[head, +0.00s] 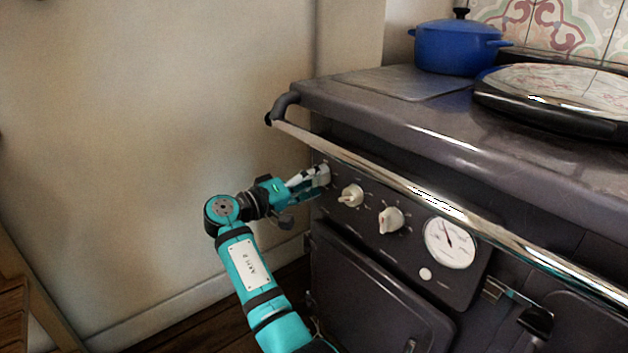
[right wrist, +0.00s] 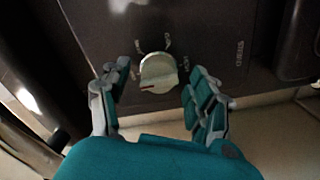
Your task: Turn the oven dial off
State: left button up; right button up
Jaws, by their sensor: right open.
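The oven's dark front panel (head: 370,238) carries a row of cream dials. My right gripper (head: 312,180) is at the far-left end of this panel in the head view, where its fingers largely hide the dial there. In the right wrist view a cream dial (right wrist: 158,72) with a small red mark sits between the open fingers of the right gripper (right wrist: 160,85). A gap shows on each side of the dial. A middle dial (head: 350,195) and a right dial (head: 390,220) are in clear view, apart from the gripper. My left gripper is out of view.
A chrome rail (head: 400,183) runs across the oven front above the dials. A round gauge (head: 450,243) is right of them. A blue pot (head: 455,48) and a round hob lid (head: 560,90) are on top. Bare wall (head: 150,130) lies left of the oven.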

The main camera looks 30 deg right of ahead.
jog(key=a, duration=0.7)
jog(key=shift+s, duration=0.3)
